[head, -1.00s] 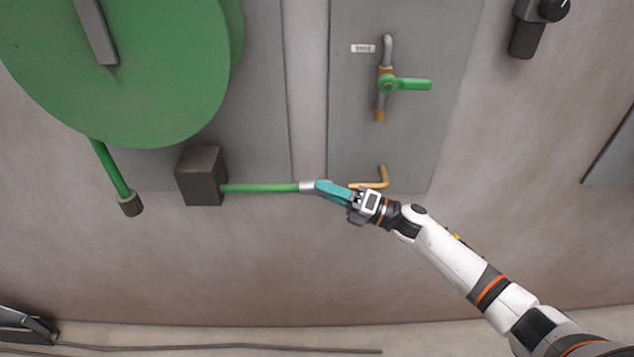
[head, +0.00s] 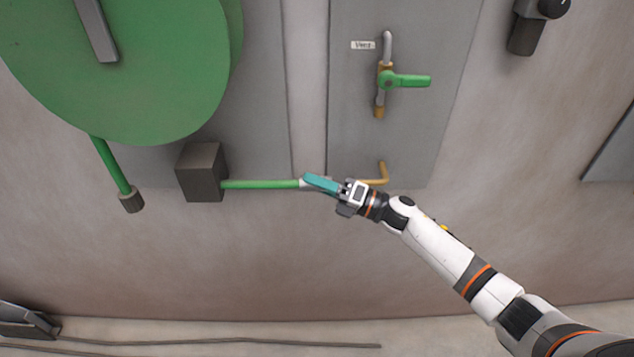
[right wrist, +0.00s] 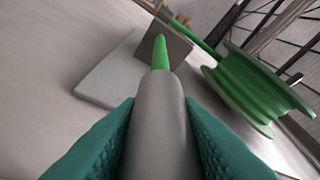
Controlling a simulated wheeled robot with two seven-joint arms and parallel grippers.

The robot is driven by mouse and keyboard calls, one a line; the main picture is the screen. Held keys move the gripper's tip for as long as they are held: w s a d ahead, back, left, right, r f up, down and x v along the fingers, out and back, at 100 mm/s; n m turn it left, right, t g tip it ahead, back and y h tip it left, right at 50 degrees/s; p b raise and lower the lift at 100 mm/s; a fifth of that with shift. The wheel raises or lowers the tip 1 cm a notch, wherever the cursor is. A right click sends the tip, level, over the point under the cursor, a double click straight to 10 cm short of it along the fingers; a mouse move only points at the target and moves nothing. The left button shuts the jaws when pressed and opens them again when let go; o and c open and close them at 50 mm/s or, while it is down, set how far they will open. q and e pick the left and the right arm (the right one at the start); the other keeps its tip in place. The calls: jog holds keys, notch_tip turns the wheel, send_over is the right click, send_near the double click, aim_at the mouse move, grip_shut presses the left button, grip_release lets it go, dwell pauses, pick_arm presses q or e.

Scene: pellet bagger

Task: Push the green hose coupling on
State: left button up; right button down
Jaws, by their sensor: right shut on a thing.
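The green hose (head: 262,184) runs level out of a dark block (head: 201,172) on the wall. Its end carries a grey coupling (right wrist: 160,118), which lies between the teal fingers of my right gripper (head: 318,184) in both views. That gripper is shut on the coupling. In the head view the fingers hide most of the coupling. A brass bent pipe (head: 382,174) shows just right of the gripper, partly behind it; I cannot tell how the coupling's far end stands to it. My left gripper is not in view.
A large green reel (head: 120,70) is at the upper left, with a second green hose end (head: 118,175) hanging below it. A green-handled valve (head: 405,81) with a "Vent" label is above the bent pipe. Lower wall is clear; a cable (head: 230,345) lies on the floor.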

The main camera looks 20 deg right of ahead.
jog(key=d, duration=0.2)
jog(key=s+d+b, duration=0.1)
jog(key=d, duration=0.1)
jog(key=shift+s+d+f, duration=0.1)
jog(key=shift+d+f, duration=0.05)
jog(key=shift+d, duration=0.15)
jog(key=c, duration=1.4)
grip_release()
jog(key=shift+c, duration=0.2)
jog(key=o, duration=0.4)
jog(key=shift+d, duration=0.2)
jog(key=shift+s, duration=0.1)
